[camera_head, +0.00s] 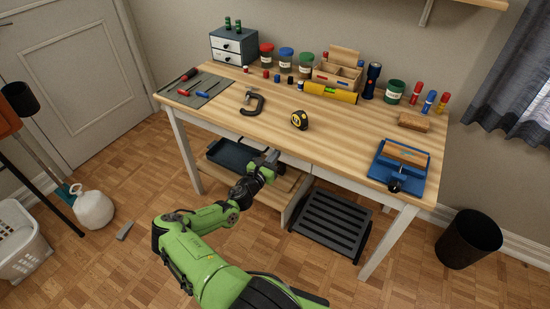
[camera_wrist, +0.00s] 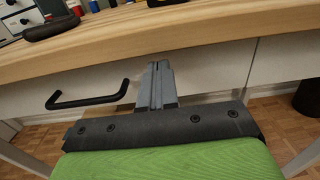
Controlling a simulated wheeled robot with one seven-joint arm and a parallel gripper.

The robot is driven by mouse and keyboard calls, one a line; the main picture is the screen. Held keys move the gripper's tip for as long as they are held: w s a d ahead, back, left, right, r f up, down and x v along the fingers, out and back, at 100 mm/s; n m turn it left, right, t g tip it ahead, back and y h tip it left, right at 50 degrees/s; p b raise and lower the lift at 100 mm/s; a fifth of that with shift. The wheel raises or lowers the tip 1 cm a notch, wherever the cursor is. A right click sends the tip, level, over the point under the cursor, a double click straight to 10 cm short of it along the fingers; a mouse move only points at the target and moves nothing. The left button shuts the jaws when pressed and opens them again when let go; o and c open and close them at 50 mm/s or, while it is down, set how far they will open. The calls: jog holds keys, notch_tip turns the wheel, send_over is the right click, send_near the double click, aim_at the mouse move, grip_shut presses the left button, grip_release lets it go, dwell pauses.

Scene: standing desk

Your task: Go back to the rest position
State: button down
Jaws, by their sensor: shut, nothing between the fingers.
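My green arm reaches from the bottom of the head view toward the front of the wooden desk (camera_head: 335,122). My gripper (camera_head: 270,156) is in front of the desk's front edge, at about drawer height. In the wrist view my gripper (camera_wrist: 160,68) points at the white drawer front (camera_wrist: 205,72), with its fingers together and nothing between them. A black drawer handle (camera_wrist: 88,98) is to the left of the fingers, apart from them. The desk edge (camera_wrist: 150,40) is just above the fingertips in that view. I cannot tell the exact gap to the drawer front.
A blue clamp fixture (camera_head: 405,170), a tape measure (camera_head: 299,120) and a C-clamp (camera_head: 252,103) are on the desktop. A black slatted footrest (camera_head: 331,222) and a shelf with a dark tray (camera_head: 235,155) are under it. A black bin (camera_head: 470,238) stands right.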

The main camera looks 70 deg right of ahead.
jog(key=w+a+p, duration=0.1)
jog(key=a+p, duration=0.1)
jog(key=a, duration=0.9)
jog(key=shift+w+a, duration=0.3)
jog(key=shift+w, duration=0.1)
jog(key=shift+r, duration=0.1)
jog(key=w+a+r+m+t+y+p, duration=0.2)
jog(key=w+a+r+m+y+p, duration=0.2)
jog(key=a+r+m+y, duration=0.65)
jog(key=w+a+r+m+t+y+p, duration=0.1)
jog(key=w+a+r+m+y+p, duration=0.4)
jog(key=a+r, duration=1.1)
jog(key=s+a+r+t+y+p, duration=0.2)
jog(key=s+a+r+t, duration=0.3)
jog(key=s+a+r, duration=0.8)
notch_tip(320, 180, up, 3)
jog(key=a+p, duration=0.1)
jog(key=a, duration=0.1)
jog(key=shift+s+a+m, duration=0.3)
jog(key=shift+a+m, duration=0.05)
jog(key=shift+a, duration=0.05)
